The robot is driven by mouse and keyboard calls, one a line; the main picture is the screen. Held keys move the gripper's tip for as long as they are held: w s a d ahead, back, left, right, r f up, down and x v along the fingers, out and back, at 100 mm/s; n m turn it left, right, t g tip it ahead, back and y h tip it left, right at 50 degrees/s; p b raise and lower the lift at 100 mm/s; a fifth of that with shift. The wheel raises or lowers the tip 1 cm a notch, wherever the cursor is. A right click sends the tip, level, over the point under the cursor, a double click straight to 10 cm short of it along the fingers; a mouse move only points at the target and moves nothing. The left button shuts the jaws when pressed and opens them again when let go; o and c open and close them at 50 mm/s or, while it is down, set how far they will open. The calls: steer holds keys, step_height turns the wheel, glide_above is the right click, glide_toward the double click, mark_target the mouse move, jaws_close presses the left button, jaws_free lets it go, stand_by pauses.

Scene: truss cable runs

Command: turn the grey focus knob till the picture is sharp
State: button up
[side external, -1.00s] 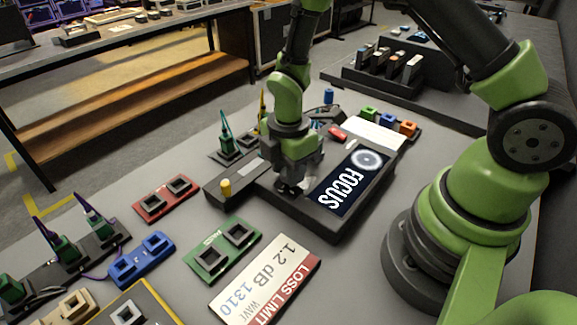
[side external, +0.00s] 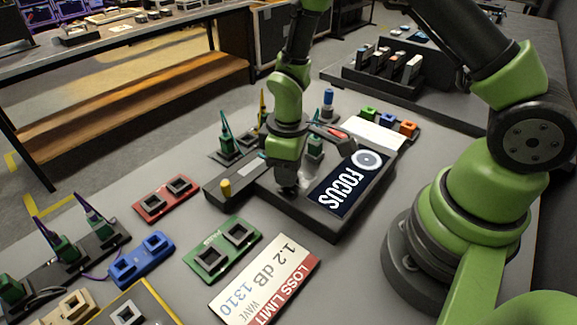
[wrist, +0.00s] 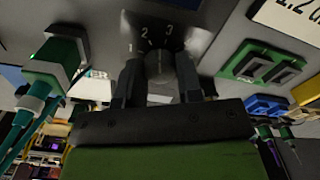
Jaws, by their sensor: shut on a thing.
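The grey focus knob (wrist: 158,66) shows in the wrist view between my two fingers, with the printed numbers 2 and 3 beside it. My gripper (side external: 287,188) is shut on the knob, pointing down at the left part of the dark focus unit (side external: 318,228). It also shows in the wrist view (wrist: 157,85). In the side view my fingers mostly hide the knob. The unit's screen (side external: 345,185) reads FOCUS beside a pale round picture (side external: 367,160) with a bright ring and a lighter middle. Fine detail is too small to judge.
A yellow knob or post (side external: 226,188) stands left of the gripper. Green (side external: 222,248), red (side external: 166,198) and blue (side external: 141,259) socket blocks lie in front and to the left. A loss limit card (side external: 266,281) lies in front. Upright green connectors (side external: 226,135) stand behind left.

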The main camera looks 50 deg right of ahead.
steer(key=shift+m, duration=1.3)
steer(key=o, duration=0.9)
steer(key=shift+o, duration=0.2)
step_height(320, 180, up, 10)
steer(key=s+r+m+t+y, duration=0.2)
steer(key=s+r+m+t, duration=0.4)
steer(key=s+r, duration=0.8)
step_height(320, 180, up, 3)
steer(key=shift+d+f+t, duration=0.15)
steer(key=shift+f+t, duration=0.05)
steer(key=shift+t, duration=0.4)
